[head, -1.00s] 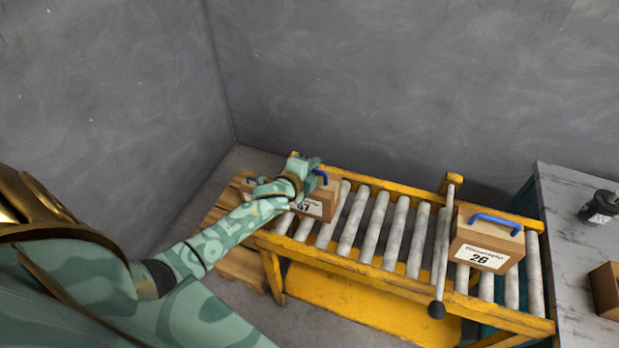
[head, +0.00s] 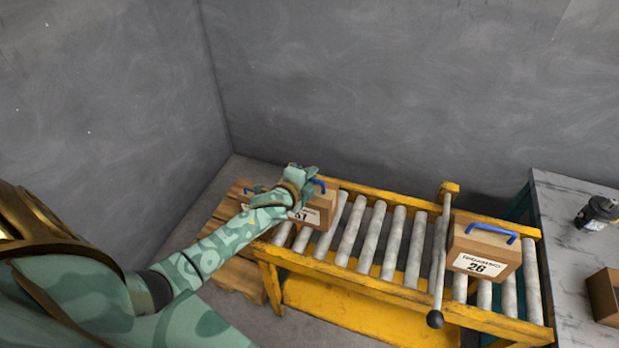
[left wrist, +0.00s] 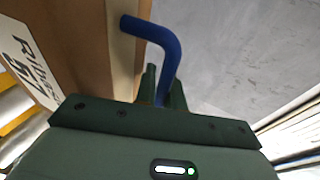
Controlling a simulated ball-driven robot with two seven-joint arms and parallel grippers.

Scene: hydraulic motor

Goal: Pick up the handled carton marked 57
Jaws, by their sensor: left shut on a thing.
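A brown carton (head: 322,205) with a blue handle (head: 319,187) is at the left end of the roller conveyor. In the head view its label is partly behind my left arm, and the last digit looks like 7. In the left wrist view, the carton (left wrist: 75,45) is at left, its tilted label (left wrist: 27,62) seems to read 57. My left gripper (head: 306,177) is at the top of this carton. In the left wrist view its fingers (left wrist: 162,88) are shut on the blue handle (left wrist: 160,38). I cannot tell whether the carton is clear of the rollers. My right gripper is out of view.
A carton marked 26 (head: 487,252) with a blue handle stands on the yellow conveyor's (head: 395,298) right part, beyond an upright lever (head: 440,255). Another blue handle shows behind my arm at left, near a wooden pallet (head: 228,265). A grey table (head: 570,240) stands right.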

